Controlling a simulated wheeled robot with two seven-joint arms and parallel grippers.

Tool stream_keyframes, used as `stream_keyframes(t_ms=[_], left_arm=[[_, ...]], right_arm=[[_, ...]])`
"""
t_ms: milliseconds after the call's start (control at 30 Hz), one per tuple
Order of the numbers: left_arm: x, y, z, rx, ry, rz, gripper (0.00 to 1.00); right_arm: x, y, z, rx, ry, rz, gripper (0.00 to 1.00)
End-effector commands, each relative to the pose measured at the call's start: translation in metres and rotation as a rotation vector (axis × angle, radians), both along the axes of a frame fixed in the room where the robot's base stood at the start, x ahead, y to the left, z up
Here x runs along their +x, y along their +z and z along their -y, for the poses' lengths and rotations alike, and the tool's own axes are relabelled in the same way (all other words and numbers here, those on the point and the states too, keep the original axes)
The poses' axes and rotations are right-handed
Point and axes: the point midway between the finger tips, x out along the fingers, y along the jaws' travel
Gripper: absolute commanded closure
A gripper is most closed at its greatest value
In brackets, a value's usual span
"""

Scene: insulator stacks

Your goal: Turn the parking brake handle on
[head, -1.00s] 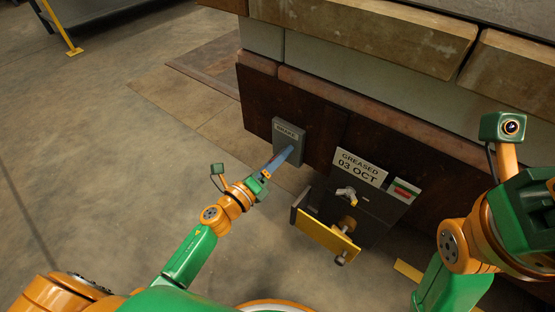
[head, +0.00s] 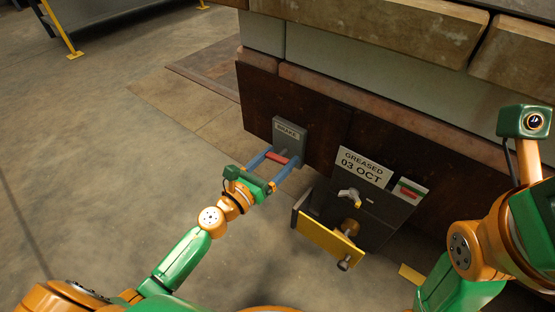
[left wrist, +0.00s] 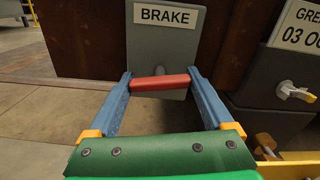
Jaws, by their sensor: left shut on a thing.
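The grey brake box (head: 290,132), labelled BRAKE, is fixed low on the dark brown panel; it also fills the upper middle of the left wrist view (left wrist: 165,50). Its red handle (head: 277,156) lies crosswise in front of the box, level in the left wrist view (left wrist: 160,83). My left gripper (head: 284,153) has its two blue fingers spread along the handle's length, one at each end, and is shut on it. Its fingertips are close to the box face.
A dark box with a GREASED 03 OCT sign (head: 365,165), a small tap-like lever (head: 350,196) and a yellow plate (head: 327,238) stands right of the brake. Stone blocks (head: 370,35) rise above.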

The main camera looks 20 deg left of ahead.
Motion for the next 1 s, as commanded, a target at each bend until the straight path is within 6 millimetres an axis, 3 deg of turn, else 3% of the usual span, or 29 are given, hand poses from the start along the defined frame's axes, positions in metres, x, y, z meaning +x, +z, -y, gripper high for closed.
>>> stream_keyframes(t_ms=[733,767,800,1000], left_arm=[[0.0002,-0.0001,-0.0005,0.079,0.001,0.028,0.71],[0.0002,-0.0001,-0.0005,0.079,0.001,0.028,0.12],[0.0002,-0.0001,-0.0005,0.078,0.001,0.028,0.02],[0.0001,-0.0001,-0.0004,0.078,0.000,0.028,0.00]], right_arm=[[-0.0014,-0.0013,0.0002,0.002,0.001,0.004,0.50],[-0.0014,-0.0013,0.0002,0.002,0.001,0.004,0.50],[-0.0014,-0.0013,0.0002,0.002,0.001,0.004,0.50],[-0.0014,-0.0013,0.0002,0.002,0.001,0.004,0.50]])
